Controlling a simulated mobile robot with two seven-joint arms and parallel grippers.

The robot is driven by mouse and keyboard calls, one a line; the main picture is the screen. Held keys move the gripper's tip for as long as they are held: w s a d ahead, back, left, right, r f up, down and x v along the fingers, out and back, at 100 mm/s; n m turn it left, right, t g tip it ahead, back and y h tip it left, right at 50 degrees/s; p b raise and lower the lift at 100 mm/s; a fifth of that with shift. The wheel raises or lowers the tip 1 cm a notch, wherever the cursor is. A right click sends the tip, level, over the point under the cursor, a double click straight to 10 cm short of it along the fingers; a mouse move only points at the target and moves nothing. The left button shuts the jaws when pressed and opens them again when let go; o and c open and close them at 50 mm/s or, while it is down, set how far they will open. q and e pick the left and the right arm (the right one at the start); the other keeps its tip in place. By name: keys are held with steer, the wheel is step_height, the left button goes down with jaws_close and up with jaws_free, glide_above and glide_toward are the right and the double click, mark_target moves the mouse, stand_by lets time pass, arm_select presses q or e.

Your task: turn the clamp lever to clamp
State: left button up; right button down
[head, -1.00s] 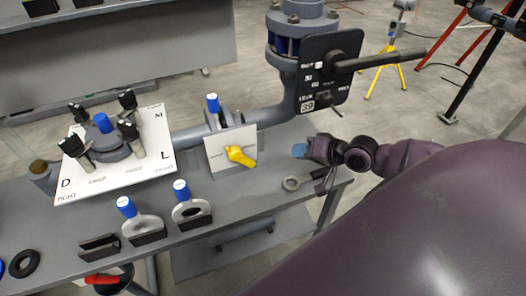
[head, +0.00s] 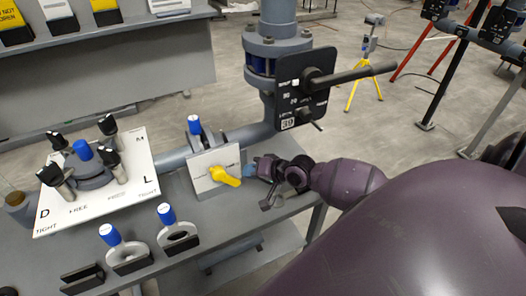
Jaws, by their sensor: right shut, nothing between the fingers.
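A yellow lever (head: 225,176) sits on a small tilted white plate (head: 205,182) on the grey bench; its lettering is too small to read. I cannot tell from lettering which lever is the clamp lever. My right gripper (head: 250,171) is shut and empty, with blue fingertips just right of the yellow lever's tip. It looks very close to the lever; I cannot tell whether they touch. A long black lever (head: 352,74) on the black panel (head: 290,100) marked 39 points right. My left gripper is out of view.
A white board (head: 120,192) marked FREE and TIGHT carries several black clamps around a blue knob (head: 82,150). Blue-handled rings (head: 124,255) stand along the bench's front. A grey pipe (head: 245,135) runs behind the yellow lever.

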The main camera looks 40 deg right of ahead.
mark_target(237, 179)
steer(key=shift+w+a+f, duration=0.2)
steer(key=shift+a+f, duration=0.65)
steer(key=shift+a, duration=0.2)
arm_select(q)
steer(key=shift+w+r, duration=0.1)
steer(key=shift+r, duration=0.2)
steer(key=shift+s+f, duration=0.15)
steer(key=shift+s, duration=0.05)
arm_select(e)
steer(key=shift+a+f, duration=0.1)
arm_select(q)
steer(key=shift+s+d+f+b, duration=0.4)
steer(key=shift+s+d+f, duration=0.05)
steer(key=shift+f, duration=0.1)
arm_select(e)
steer(key=shift+f, duration=0.15)
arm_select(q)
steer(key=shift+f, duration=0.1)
